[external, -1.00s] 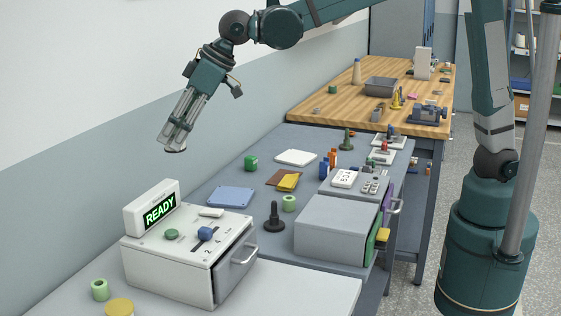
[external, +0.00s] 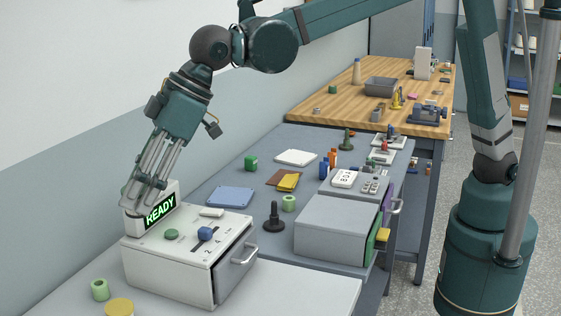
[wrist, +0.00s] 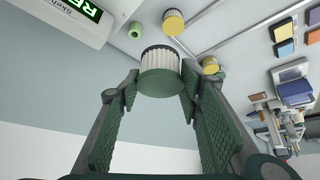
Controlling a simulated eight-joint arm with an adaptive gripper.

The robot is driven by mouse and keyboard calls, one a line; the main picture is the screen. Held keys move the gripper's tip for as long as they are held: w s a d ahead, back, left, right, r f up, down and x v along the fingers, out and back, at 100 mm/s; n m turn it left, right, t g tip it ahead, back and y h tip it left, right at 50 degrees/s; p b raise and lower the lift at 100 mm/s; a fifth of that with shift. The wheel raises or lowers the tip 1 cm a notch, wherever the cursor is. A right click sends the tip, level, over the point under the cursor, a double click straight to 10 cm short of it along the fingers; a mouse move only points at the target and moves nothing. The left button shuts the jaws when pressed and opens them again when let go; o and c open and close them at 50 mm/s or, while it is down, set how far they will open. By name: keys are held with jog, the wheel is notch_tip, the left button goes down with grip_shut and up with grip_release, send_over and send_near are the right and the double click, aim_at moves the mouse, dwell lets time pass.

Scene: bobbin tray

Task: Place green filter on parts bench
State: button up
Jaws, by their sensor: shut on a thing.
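My gripper (external: 143,205) is at the left in the external view, pointing down beside the READY display. In the wrist view its ridged fingers (wrist: 158,88) are shut on the green filter (wrist: 160,81), which has a green body and a white pleated band. The filter is held in the air, clear of any surface. In the external view I cannot make it out at the fingertips. A grey bench (external: 222,176) runs through the middle of the view, and a wood-topped bench (external: 335,98) stands beyond it. No label shows which is the parts bench.
The READY display (external: 160,209) stands on a white drawer unit (external: 170,261) close to my gripper. A green ring (external: 100,290) and a yellow-topped part (external: 119,306) lie in front. A black knob-topped post (external: 274,218) and a grey box (external: 335,228) stand on the grey bench.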

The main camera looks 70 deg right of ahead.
jog(key=s+a+f, duration=0.2)
jog(key=a+f, duration=0.1)
jog(key=f, duration=0.8)
jog(key=shift+a, duration=0.2)
jog(key=shift+s+f, duration=0.1)
jog(key=shift+f, duration=0.05)
notch_tip(320, 180, down, 6)
jog(key=b, duration=0.1)
dwell(0.4)
jog(key=shift+f+b, duration=0.15)
jog(key=shift+b, duration=0.15)
jog(key=shift+f+b, duration=0.4)
jog(key=shift+f, duration=1.4)
jog(key=shift+f+b, duration=0.3)
jog(key=shift+f, duration=0.3)
